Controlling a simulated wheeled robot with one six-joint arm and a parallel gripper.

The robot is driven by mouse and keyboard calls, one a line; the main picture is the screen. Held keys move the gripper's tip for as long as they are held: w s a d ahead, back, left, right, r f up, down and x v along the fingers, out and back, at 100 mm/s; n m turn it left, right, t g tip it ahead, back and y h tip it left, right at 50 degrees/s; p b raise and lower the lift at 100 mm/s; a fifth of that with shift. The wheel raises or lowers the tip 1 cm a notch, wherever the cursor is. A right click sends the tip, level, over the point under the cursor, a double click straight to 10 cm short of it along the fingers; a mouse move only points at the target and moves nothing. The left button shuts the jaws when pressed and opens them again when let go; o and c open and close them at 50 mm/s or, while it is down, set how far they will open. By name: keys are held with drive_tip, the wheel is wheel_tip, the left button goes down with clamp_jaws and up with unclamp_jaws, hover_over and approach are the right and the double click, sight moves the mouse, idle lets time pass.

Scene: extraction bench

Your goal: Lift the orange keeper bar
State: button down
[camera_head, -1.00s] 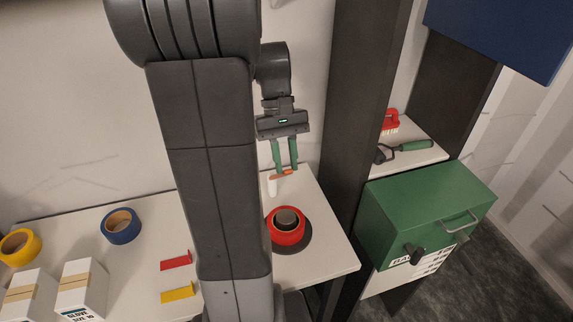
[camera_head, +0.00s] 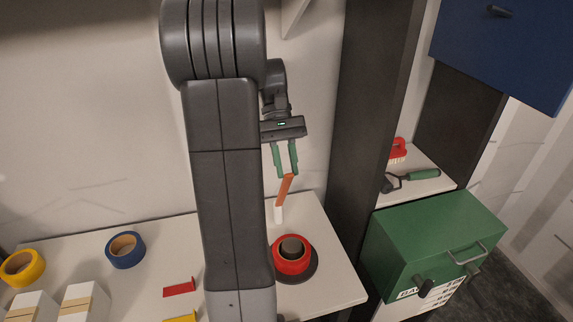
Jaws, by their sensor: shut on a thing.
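The orange keeper bar (camera_head: 285,188) is a narrow strip standing steeply tilted above the white bench. My gripper (camera_head: 287,173), with green fingers, is shut on its upper end. The bar's lower end meets a small white block (camera_head: 278,214). I cannot tell whether the two are joined or only line up in this view.
A red tape roll (camera_head: 291,261) on a dark disc sits just in front of the bar. Blue (camera_head: 125,250) and yellow (camera_head: 22,267) rolls lie on the left of the bench (camera_head: 180,237). A dark upright panel (camera_head: 365,110) and a green box (camera_head: 432,245) stand to the right.

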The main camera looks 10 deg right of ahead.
drive_tip(key=c, duration=1.2)
unclamp_jaws()
drive_tip(key=shift+c, duration=0.2)
